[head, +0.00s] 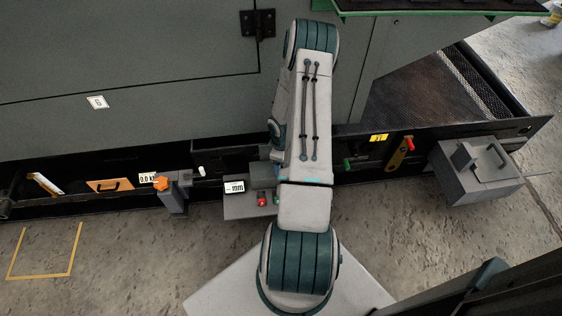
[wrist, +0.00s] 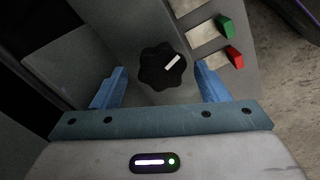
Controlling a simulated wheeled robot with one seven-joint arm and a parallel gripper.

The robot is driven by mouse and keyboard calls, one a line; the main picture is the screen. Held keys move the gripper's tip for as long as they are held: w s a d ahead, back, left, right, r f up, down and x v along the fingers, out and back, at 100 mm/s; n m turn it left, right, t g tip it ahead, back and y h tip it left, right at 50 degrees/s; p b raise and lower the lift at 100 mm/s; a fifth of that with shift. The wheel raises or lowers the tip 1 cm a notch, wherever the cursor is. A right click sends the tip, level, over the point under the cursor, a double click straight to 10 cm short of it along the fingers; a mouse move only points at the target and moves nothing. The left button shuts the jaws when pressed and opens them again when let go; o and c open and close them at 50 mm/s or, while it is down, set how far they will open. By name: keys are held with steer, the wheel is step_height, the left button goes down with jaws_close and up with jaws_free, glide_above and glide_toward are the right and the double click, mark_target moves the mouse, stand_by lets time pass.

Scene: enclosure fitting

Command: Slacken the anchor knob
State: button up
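A black lobed knob (wrist: 163,67) with a white pointer mark shows in the wrist view, on a grey face of a unit. My gripper (wrist: 160,72) has its two blue fingers on either side of this knob, with a visible gap on both sides. It is open and holds nothing. In the head view my arm hides this knob and most of the gripper. An orange knob (head: 161,184) on a dark post stands to the left in the head view. No label shows which of the two is the anchor knob.
A green button (wrist: 227,27) and a red button (wrist: 235,58) sit close right of the black knob. The head view shows a small display (head: 234,187), a grey box with a handle (head: 477,170) and a red-tipped lever (head: 401,153).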

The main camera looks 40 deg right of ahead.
steer(key=shift+s+f+m, duration=0.1)
steer(key=shift+s+m, duration=0.05)
steer(key=shift+m, duration=0.15)
steer(key=shift+m+b, duration=0.3)
steer(key=shift+b, duration=0.05)
steer(key=m+b, duration=0.1)
steer(key=m, duration=0.2)
steer(key=shift+f, duration=0.1)
steer(key=m+b, duration=0.3)
steer(key=m, duration=0.3)
steer(key=m+b, duration=0.2)
steer(key=m, duration=0.3)
steer(key=shift+m+b, duration=0.3)
steer(key=m+b, duration=0.3)
steer(key=m, duration=0.3)
steer(key=a+r+n+p, duration=0.1)
steer(key=a+r+p, duration=0.2)
steer(key=r, duration=1.2)
steer(key=a+r+n+h+p, duration=0.1)
steer(key=a+r+n+p, duration=0.1)
steer(key=r+p, duration=0.7)
step_height(320, 180, up, 6)
steer(key=shift+a+f+n+p, duration=0.1)
steer(key=shift+a+n+p, duration=0.2)
steer(key=shift+a, duration=0.3)
steer(key=shift+s, duration=0.1)
